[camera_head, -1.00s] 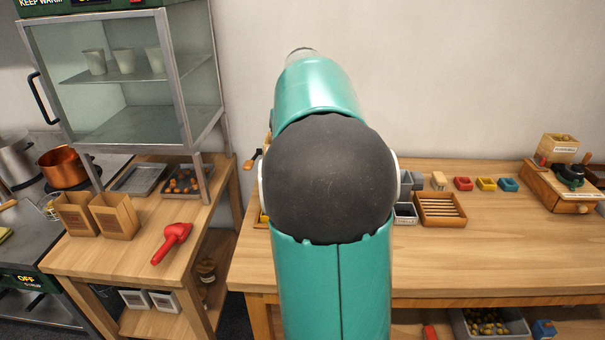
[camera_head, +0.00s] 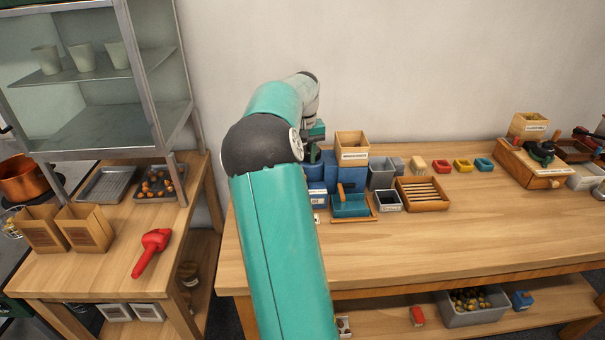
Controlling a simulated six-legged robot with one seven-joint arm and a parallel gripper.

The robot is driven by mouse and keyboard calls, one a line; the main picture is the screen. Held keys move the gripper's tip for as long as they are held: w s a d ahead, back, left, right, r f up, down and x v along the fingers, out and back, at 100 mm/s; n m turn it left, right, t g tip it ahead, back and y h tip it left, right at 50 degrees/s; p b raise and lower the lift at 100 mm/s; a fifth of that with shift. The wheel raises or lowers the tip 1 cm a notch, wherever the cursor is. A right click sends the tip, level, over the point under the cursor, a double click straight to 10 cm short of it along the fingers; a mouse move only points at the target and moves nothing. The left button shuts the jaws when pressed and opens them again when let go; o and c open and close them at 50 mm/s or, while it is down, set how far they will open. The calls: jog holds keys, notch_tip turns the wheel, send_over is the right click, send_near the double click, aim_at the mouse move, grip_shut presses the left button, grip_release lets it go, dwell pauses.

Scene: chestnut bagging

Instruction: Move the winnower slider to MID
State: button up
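A blue machine (camera_head: 318,172) with a light wooden hopper box (camera_head: 352,147) stands on the long wooden bench, just right of my arm's elbow. I take it to be the winnower. A small upright wooden handle (camera_head: 341,190) stands at its front, over a teal tray (camera_head: 350,206). The slider and its marks are too small to make out. The end of my arm, with my gripper (camera_head: 314,134), is over the left part of the blue machine. My elbow partly hides it, and its fingers cannot be made out.
Grey bins (camera_head: 381,173), a slatted wooden tray (camera_head: 422,194) and small coloured boxes (camera_head: 462,166) stand right of the machine. The front of the bench is clear. A glass warming cabinet (camera_head: 90,80) and a red scoop (camera_head: 152,250) are at left.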

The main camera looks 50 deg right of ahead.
notch_tip(320, 180, down, 7)
jog(key=shift+r, duration=0.2)
grip_shut()
